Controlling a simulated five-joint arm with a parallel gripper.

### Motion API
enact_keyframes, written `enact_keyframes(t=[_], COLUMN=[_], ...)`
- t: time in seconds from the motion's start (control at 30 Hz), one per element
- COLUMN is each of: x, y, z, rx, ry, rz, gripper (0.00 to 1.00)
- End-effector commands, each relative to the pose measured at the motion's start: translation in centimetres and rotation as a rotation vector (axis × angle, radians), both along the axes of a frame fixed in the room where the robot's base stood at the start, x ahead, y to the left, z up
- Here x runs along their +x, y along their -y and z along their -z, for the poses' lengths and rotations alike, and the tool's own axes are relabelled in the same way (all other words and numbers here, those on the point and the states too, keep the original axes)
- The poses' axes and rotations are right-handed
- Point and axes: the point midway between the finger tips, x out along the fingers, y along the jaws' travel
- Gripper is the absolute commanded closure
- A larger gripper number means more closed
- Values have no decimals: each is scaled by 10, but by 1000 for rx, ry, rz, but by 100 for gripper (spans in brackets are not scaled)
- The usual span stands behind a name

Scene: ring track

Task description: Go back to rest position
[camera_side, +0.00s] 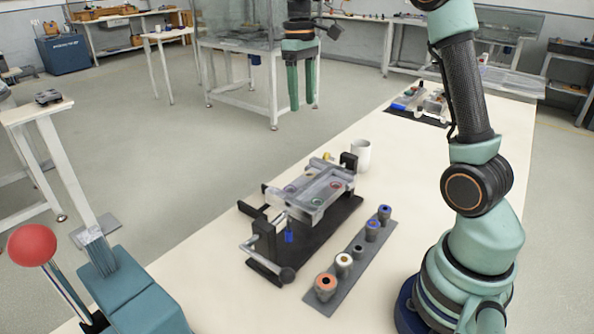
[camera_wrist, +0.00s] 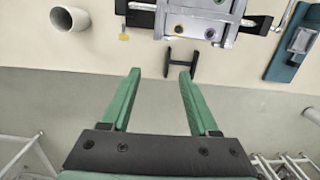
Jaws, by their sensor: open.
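My gripper (camera_side: 302,84) has two green fingers and hangs in the air at the top middle of the side view, above and beyond the table edge. In the wrist view my gripper (camera_wrist: 160,72) is open with nothing between its fingers. A grey metal ring track fixture (camera_side: 318,190) on a black base stands on the table in the side view, below and apart from my gripper. Part of the fixture (camera_wrist: 205,14) shows at the top of the wrist view. A small blue piece (camera_side: 289,237) hangs under its near side.
A dark strip (camera_side: 350,268) holding several round parts lies right of the fixture. A white cup (camera_side: 361,155) stands behind it; the cup (camera_wrist: 70,18) also shows in the wrist view. A red ball on a stick (camera_side: 33,245) stands at lower left. The table's right side (camera_side: 430,150) has bare room.

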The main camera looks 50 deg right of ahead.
Motion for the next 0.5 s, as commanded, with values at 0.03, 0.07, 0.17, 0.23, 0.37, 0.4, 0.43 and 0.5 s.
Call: enact_keyframes(t=[0.03, 0.07, 0.17, 0.23, 0.37, 0.4, 0.43, 0.5], x=[-8, -11, -26, -37, -60, -67, -72, -85], y=[-12, -18, -37, -49, -71, -78, -83, -93], z=[-8, -11, -19, -22, -24, -23, -23, -19], rx=[-12, -18, -33, -41, -51, -52, -52, -51], ry=[35, 55, 120, 167, 255, 281, 301, 348], rz=[-2, -2, 0, 3, 8, 8, 10, 12], gripper=[39, 39, 39, 39, 39, 39, 39, 39])
